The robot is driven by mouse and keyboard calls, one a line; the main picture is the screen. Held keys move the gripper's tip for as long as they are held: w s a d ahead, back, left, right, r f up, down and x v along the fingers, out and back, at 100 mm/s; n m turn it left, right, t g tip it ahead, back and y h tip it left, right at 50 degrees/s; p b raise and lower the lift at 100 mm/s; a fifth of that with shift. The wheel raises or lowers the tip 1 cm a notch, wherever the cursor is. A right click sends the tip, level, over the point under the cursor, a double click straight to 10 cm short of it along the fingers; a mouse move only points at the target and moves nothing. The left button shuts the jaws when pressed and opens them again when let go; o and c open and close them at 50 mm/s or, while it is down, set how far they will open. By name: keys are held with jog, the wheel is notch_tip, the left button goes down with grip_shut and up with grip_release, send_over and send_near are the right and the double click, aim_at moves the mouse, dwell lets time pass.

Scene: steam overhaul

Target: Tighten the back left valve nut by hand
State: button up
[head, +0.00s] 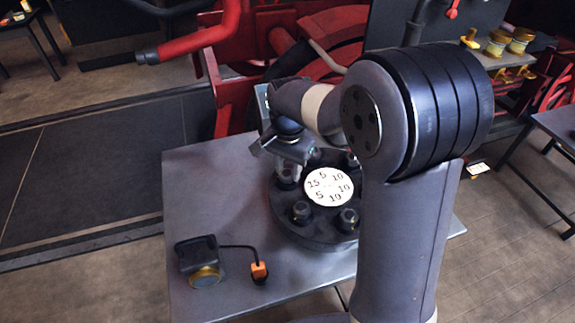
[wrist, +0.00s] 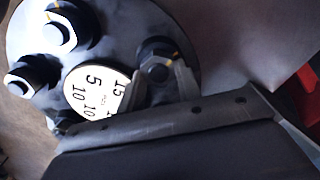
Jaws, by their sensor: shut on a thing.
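The dark round valve cover (head: 283,222) lies on the grey table, with several nuts on studs around a white numbered disc (head: 329,187). My gripper (head: 288,168) points down at the back left valve nut (head: 286,184), mostly covered by the fingers in the head view. In the wrist view, the fingers of my gripper (wrist: 163,82) stand on both sides of this nut (wrist: 157,67), shut on it. The nut sits on its stud on the cover. A front left nut (head: 301,212) and a front right nut (head: 347,220) stand free.
A black device with a brass-coloured round face (head: 205,277) lies at the table's front left, cabled to an orange piece (head: 259,271). The grey table (head: 205,190) is bare at the left. Red machinery (head: 232,45) stands close behind. My arm hides the table's right part.

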jog(key=shift+m, duration=1.1)
jog(key=shift+r, duration=0.1)
jog(key=o, duration=1)
notch_tip(320, 180, up, 11)
jog(key=shift+f, duration=0.15)
jog(key=shift+f, duration=0.1)
